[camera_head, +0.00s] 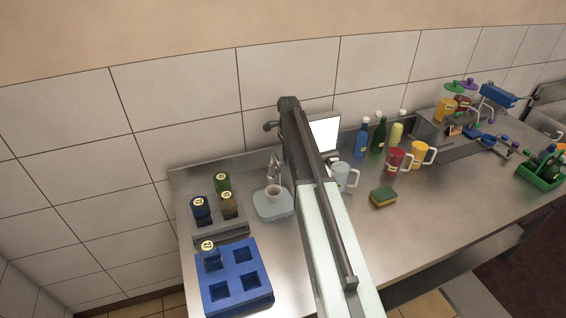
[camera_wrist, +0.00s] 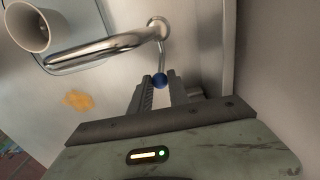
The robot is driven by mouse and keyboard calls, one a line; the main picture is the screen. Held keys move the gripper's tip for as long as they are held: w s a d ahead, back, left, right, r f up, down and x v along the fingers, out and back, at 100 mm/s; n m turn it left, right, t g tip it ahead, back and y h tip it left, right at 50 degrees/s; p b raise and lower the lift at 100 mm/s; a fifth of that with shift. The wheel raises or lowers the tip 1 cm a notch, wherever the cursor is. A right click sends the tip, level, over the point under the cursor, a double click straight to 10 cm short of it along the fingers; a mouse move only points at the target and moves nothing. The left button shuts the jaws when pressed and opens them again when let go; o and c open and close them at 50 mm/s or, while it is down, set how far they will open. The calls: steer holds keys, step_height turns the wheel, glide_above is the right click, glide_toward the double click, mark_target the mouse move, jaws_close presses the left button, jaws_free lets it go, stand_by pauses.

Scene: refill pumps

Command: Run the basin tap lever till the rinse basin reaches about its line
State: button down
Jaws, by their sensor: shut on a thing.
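The chrome basin tap (camera_wrist: 105,48) crosses the upper part of the wrist view. My gripper (camera_wrist: 159,86) is shut on this knob, one finger on each side. In the head view the tap (camera_head: 274,168) stands behind the pale rinse basin (camera_head: 284,211), and my arm hides the gripper. A whitish cup (camera_head: 273,190) is at the basin under the spout; it also shows in the wrist view (camera_wrist: 28,30). I cannot make out a water stream, the basin's line or its water level.
A blue rack (camera_head: 236,289) with one jar and a grey holder with several jars stand left. A clear mug (camera_head: 345,177), a sponge (camera_head: 383,197), red and yellow mugs and bottles stand right of my arm. An orange patch (camera_wrist: 78,100) marks the counter near the tap.

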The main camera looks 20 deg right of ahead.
steer(key=shift+s+f+b, duration=0.4)
steer(key=shift+s, duration=0.25)
steer(key=shift+a, duration=0.15)
stand_by(2.8)
steer(key=shift+w, duration=0.1)
stand_by(2.5)
